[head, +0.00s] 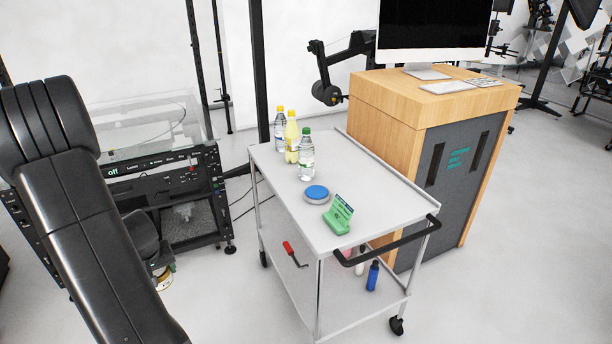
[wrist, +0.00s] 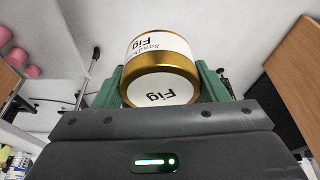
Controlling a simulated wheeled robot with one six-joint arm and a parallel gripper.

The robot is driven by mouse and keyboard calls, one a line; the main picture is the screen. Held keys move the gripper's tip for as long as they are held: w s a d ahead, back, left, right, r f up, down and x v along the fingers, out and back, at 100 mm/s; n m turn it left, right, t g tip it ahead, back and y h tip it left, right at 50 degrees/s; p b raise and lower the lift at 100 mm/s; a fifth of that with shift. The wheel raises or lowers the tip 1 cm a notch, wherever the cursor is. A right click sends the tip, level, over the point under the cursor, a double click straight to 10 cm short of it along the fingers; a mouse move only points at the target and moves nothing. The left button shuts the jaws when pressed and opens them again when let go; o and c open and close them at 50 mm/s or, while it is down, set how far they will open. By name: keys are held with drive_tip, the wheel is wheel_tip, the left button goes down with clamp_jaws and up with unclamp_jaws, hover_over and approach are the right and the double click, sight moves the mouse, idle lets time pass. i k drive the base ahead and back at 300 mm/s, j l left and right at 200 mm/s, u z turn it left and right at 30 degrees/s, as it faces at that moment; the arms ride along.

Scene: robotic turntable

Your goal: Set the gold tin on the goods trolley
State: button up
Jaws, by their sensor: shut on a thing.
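The gold tin (wrist: 158,52), with a white label reading "Fig", is between the green fingers of my gripper (wrist: 161,84) in the wrist view. The gripper is shut on it. In the head view a small part of the tin (head: 163,279) shows at the lower left, below my dark wrist; my arm hides most of the gripper. The goods trolley (head: 384,192) is a pale two-shelf cart in the middle of the head view. The tin is left of the trolley and apart from it.
Several bottles (head: 292,138) stand at the trolley's far end. A blue-topped round tin (head: 317,194) and a green card holder (head: 338,216) sit nearer its middle. The top's right side is bare. A wooden desk (head: 400,118) stands behind; a black equipment rack (head: 178,175) is left.

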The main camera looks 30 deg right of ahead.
sight(380, 195)
drive_tip(key=k+l, duration=0.2)
drive_tip(key=k+l+z, duration=0.1)
drive_tip(key=l, duration=0.35)
drive_tip(key=k+l, duration=0.25)
drive_tip(key=k+l+z, duration=0.1)
drive_tip(key=l, duration=0.3)
drive_tip(key=k+l+z, duration=0.1)
drive_tip(key=k+l, duration=0.3)
drive_tip(key=l, duration=0.3)
drive_tip(key=i+l, duration=0.3)
drive_tip(key=i, duration=0.2)
drive_tip(key=i+l, duration=0.25)
drive_tip(key=i, duration=0.6)
